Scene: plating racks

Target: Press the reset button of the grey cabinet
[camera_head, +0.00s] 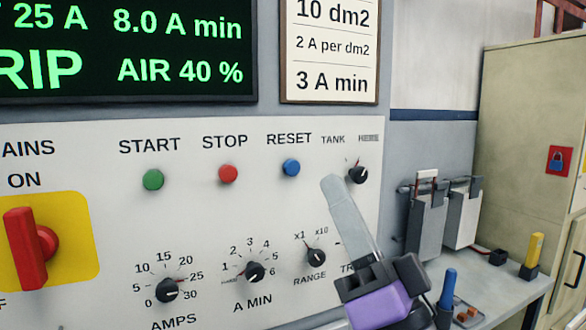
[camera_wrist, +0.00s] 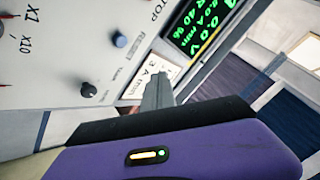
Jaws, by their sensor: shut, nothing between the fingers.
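The blue reset button (camera_head: 291,167) is on the pale front panel (camera_head: 205,212) of the grey cabinet, under the label RESET. It is right of the red stop button (camera_head: 228,174) and the green start button (camera_head: 153,180). My gripper (camera_head: 334,183) is shut and empty, its long grey fingers pointing up, tips below and right of the reset button in the head view. The tips look apart from the button; their distance from the panel is hard to judge. In the wrist view the blue button (camera_wrist: 120,40) shows left of the finger tips (camera_wrist: 158,80).
A TANK/HERE knob (camera_head: 357,174) sits close right of my fingertips. Lower dials (camera_head: 254,271) and a red mains switch (camera_head: 30,247) are on the panel. A green-text display (camera_head: 120,50) reads RIP, partly cut off. Right is a bench with metal clamps (camera_head: 427,225) and a beige cupboard (camera_head: 520,120).

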